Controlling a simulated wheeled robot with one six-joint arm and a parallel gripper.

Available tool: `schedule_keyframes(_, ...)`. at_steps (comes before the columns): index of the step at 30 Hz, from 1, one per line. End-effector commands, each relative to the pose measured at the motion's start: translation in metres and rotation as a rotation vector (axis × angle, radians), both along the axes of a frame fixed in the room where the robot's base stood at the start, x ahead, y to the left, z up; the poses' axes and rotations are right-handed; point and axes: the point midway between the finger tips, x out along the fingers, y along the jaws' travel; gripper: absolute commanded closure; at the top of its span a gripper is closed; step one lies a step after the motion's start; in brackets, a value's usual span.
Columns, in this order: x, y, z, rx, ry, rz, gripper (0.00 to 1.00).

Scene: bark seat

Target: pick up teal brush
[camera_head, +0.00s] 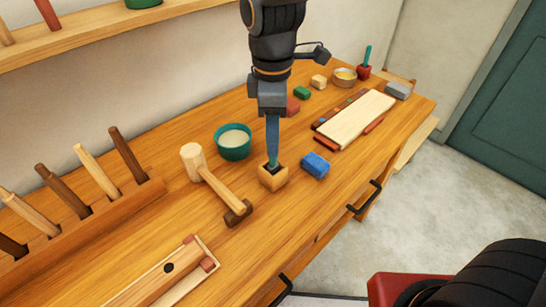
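A teal upright handle, which looks like the teal brush (367,56), stands in a small red block (363,72) at the far right end of the bench. My gripper (271,112) points down over the middle of the bench, well to the left of that handle. Directly below the fingers is a blue-grey upright stick (272,142), its lower end in the hole of a small tan wooden block (272,180). The stick's top meets the fingertips; I cannot tell whether they are shut on it.
A teal bowl (234,146), a wooden mallet (215,180) and a blue block (315,165) lie close around the tan block. A pale board (355,118), small coloured blocks and a bowl (345,76) lie toward the red block. A rack of handles (85,222) stands left.

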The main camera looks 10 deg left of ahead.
Motion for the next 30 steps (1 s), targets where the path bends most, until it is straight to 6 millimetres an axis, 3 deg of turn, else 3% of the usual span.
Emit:
schedule_keyframes(12, 0.001, 0.0, -0.045, -0.001, 0.002, -0.002, 0.62)
schedule_keyframes(22, 0.002, 0.0, -0.052, 0.0, -0.001, -0.003, 0.62)
schedule_keyframes(23, 0.002, 0.0, -0.052, 0.0, -0.001, -0.003, 0.63)
schedule_keyframes(30, 0.002, 0.0, -0.052, 0.0, -0.001, -0.003, 1.0)
